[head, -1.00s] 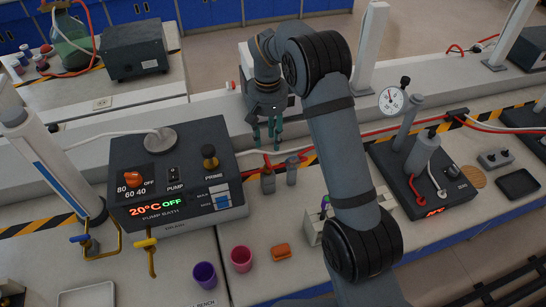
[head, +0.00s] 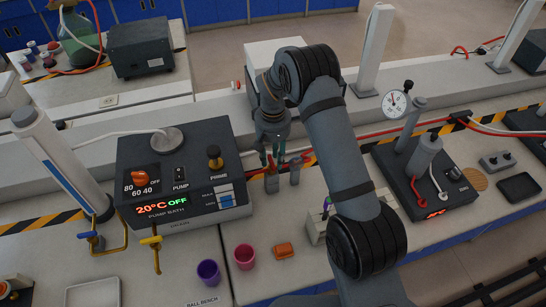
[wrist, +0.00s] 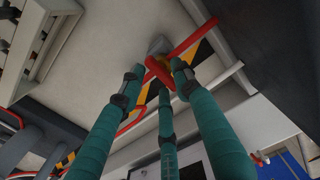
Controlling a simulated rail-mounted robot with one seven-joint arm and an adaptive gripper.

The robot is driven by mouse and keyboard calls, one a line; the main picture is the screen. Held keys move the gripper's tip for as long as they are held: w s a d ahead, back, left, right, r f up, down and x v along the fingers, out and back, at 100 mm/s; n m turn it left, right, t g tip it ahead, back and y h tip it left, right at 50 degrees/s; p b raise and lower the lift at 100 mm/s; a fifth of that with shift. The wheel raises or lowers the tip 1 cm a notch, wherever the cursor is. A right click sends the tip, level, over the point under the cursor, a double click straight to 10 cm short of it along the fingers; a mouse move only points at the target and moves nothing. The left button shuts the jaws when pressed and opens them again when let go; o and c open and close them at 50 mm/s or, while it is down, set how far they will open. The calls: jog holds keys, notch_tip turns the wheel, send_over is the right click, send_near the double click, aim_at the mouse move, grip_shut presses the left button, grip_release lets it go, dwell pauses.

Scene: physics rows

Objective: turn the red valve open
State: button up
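The red valve handle (wrist: 158,72) is seen in the wrist view just beyond my fingertips. My gripper (head: 273,158) has green fingers and points down, right over the valve. In the wrist view the fingers of my gripper (wrist: 157,80) are spread around the handle's outline with nothing clamped between them. Whether any fingertip touches the handle I cannot tell.
The pump bath (head: 180,178) stands left of my gripper. A second grey fitting (head: 295,172) is close on the valve's right. Red hoses (head: 350,148) run along the back.

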grip_shut()
jog(key=shift+n, duration=0.3)
dwell(0.3)
jog(key=n+b, duration=0.1)
jog(key=n, duration=0.1)
jog(key=shift+f+n+b, duration=0.1)
jog(key=shift+n+b, duration=0.2)
jog(key=n, duration=0.3)
jog(key=shift+w+a+n+b, duration=0.1)
jog(key=shift+n+b, duration=0.2)
jog(key=shift+b, duration=0.1)
jog(key=n, duration=0.5)
jog(key=shift+a, duration=0.1)
jog(key=n, duration=0.6)
jog(key=shift+a, duration=0.1)
